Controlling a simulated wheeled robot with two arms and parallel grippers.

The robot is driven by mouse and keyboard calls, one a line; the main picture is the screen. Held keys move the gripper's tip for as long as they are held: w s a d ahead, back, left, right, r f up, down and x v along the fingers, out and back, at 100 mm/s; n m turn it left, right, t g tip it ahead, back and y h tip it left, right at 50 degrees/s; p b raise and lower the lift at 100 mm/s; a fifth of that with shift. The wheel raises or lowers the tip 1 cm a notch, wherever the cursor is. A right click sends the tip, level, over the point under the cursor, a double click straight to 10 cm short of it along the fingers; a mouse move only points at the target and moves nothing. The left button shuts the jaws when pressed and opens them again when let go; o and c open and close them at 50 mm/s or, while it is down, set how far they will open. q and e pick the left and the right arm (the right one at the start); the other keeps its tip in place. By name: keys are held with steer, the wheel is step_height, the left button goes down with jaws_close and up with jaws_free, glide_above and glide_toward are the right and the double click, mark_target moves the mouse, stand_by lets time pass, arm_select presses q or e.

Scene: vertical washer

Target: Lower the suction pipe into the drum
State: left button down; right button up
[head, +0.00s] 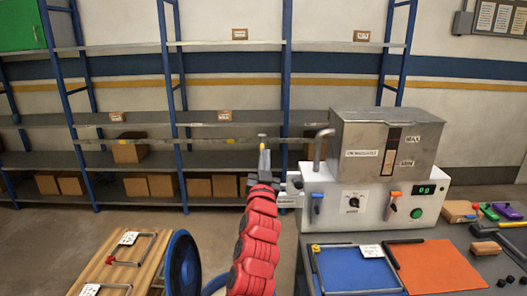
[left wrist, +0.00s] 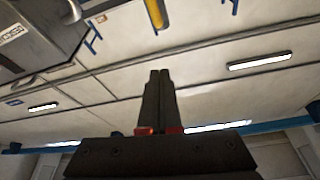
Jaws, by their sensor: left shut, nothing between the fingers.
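A bent grey metal pipe (head: 319,148), which looks like the suction pipe, stands upright at the left front of the metal tank on the white machine. A bent metal pipe end also shows at the top left of the left wrist view (left wrist: 69,10). A blue round thing (head: 183,263), possibly the drum, is partly visible at the lower left; its inside is hidden. My left gripper (head: 264,160) is raised left of the pipe and apart from it. Its fingers are shut and empty in the left wrist view (left wrist: 160,98). My right gripper is not in view.
The white machine (head: 330,203) carries the metal tank (head: 410,139). A blue mat (head: 350,268) and an orange mat (head: 436,268) lie before it, with tools at right. A wooden bench (head: 120,262) is at lower left. Shelves with boxes (head: 163,186) stand behind.

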arm_select(q)
steer(key=w+f+b, duration=0.1)
steer(key=w+b, duration=0.2)
steer(key=w, duration=0.4)
steer(key=shift+a+f, duration=0.15)
steer(key=shift+b, duration=0.3)
step_height(320, 180, down, 36)
steer(key=b, duration=4.1)
steer(key=shift+r, duration=0.2)
